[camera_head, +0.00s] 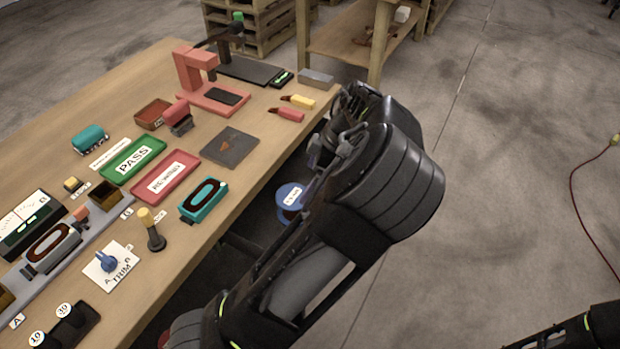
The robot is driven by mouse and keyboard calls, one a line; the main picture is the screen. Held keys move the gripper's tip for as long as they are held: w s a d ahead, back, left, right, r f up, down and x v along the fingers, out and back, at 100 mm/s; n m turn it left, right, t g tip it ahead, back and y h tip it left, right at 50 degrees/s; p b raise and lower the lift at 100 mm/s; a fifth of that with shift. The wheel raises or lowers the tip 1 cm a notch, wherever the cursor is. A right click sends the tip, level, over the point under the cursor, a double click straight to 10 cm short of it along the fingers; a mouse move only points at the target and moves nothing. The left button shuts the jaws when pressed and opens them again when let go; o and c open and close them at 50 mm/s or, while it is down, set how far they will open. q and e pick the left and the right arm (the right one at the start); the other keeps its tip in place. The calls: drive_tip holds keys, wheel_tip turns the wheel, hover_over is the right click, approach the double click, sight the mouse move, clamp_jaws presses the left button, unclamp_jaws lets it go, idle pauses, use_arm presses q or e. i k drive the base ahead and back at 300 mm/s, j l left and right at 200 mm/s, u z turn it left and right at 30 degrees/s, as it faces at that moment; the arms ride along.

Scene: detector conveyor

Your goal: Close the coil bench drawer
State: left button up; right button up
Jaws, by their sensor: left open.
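The coil bench (225,215) is a wooden-topped workbench filling the left of the head view. I cannot make out its drawer clearly; the space below the bench's right edge is dark and partly hidden by my left arm. A blue round spool with a white label (289,193) shows there, just below the edge. My left gripper (343,128) is at the right edge of the bench, above and right of the spool. It is open, with nothing seen in it, and its fingertips are hard to pick out. My right gripper is out of view.
On the bench are a green PASS tray (112,174), a red tray (190,162), a pink press (194,72), a dark square plate (230,148) and a teal coil (188,212). Pallets (255,45) stand behind. The floor to the right is open, with a red cable (572,190).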

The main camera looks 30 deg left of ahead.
sight(258, 226)
drive_tip(key=k, duration=1)
